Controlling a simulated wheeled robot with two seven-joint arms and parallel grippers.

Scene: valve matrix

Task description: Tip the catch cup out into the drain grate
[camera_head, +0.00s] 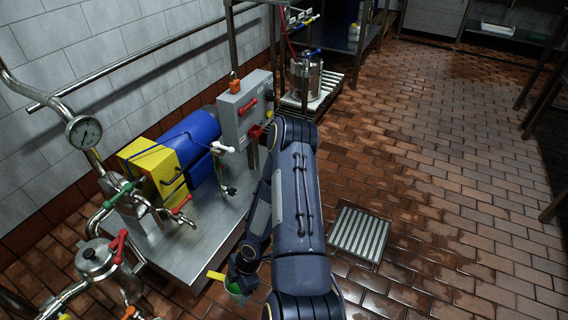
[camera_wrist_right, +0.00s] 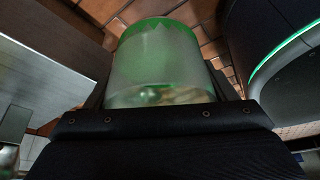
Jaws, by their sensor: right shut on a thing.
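The catch cup is a translucent cup with a green rim band; it fills the middle of the right wrist view (camera_wrist_right: 160,65) and shows small and partly hidden in the head view (camera_head: 235,289). My right gripper (camera_head: 243,268) is shut on it, at the right edge of the steel bench. Something pale and greenish lies in the lower part of the cup. The drain grate (camera_head: 358,235) is a square slatted metal grate in the floor, to the right of my right arm and apart from the cup. My left gripper is not in view.
The steel bench (camera_head: 205,235) carries a blue cylinder (camera_head: 190,140), a yellow box (camera_head: 150,165) and a grey control box (camera_head: 245,105). Pipes and valves with red and green handles stand at the left. A metal pot (camera_head: 305,80) stands behind. The tiled floor at right is open.

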